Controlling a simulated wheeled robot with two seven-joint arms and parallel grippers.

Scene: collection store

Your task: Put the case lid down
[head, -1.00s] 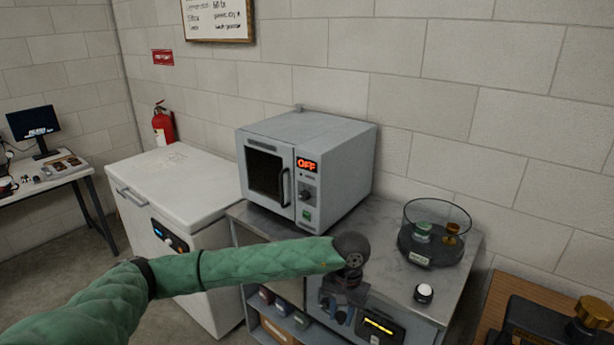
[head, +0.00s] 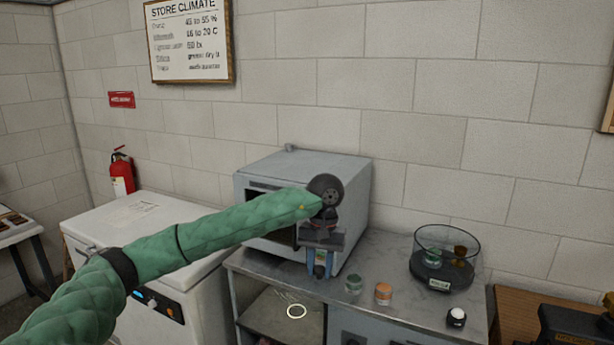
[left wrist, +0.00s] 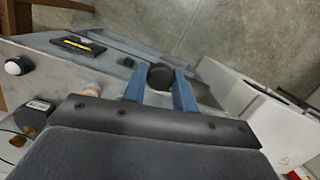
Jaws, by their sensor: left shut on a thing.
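My left gripper (head: 320,268) is in front of the grey oven, above the front edge of the counter, with its blue fingers pointing down. In the left wrist view the fingers (left wrist: 158,88) are shut on a dark round piece (left wrist: 161,75), which looks like the knob of the case lid. The lid's plate cannot be made out clearly in either view. The round clear case (head: 446,258) stands on the right of the counter, apart from the gripper. It looks open at the top, with a green jar and an amber jar inside. My right gripper is not in view.
A white-topped knob (head: 456,317) is near the front edge. The oven (head: 345,190) stands behind. A white chest (head: 150,225) is at left.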

